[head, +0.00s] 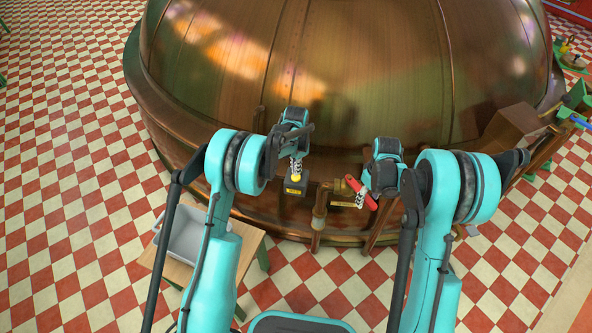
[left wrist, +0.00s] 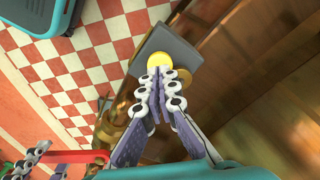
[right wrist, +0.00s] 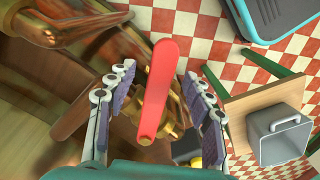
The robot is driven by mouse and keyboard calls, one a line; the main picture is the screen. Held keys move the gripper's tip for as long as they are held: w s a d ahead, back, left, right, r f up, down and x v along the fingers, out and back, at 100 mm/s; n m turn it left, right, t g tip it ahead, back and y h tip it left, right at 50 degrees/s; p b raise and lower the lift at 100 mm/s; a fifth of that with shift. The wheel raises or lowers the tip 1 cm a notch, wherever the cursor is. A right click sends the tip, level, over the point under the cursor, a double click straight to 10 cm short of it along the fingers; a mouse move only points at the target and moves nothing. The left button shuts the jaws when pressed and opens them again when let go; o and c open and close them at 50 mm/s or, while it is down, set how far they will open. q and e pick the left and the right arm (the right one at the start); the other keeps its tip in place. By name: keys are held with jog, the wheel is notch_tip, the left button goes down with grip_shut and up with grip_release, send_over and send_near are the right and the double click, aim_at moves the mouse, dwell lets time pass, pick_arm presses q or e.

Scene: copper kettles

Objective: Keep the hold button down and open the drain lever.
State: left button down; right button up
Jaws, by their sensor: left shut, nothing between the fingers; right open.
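The hold button is a round yellow cap (left wrist: 158,60) on a dark grey box (head: 294,188) in front of the copper kettle. My left gripper (head: 296,171) is shut and empty, its fingertips (left wrist: 157,74) at the near edge of the cap. I cannot tell how far the cap is pressed. The drain lever is a red bar (right wrist: 158,90) on a brass valve (right wrist: 160,115) right of the box. My right gripper (head: 362,196) is open, with a finger on each side of the red bar and gaps showing. The bar also shows in the left wrist view (left wrist: 88,156).
The copper kettle (head: 340,60) fills the back. A brass pipe (head: 319,210) stands between the box and the lever. A small wooden table (head: 250,245) with a grey bin (head: 185,232) stands at the left. The checkered floor in front is open.

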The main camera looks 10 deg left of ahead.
pick_arm(q)
notch_tip(320, 180, up, 14)
jog(key=p, duration=0.7)
jog(key=shift+f, duration=0.2)
pick_arm(e)
jog(key=shift+r, duration=3.75)
pick_arm(q)
notch_tip(320, 180, up, 6)
jog(key=p, duration=0.5)
jog(key=shift+f+p, duration=0.2)
jog(key=shift+p, duration=0.2)
pick_arm(e)
notch_tip(320, 180, up, 10)
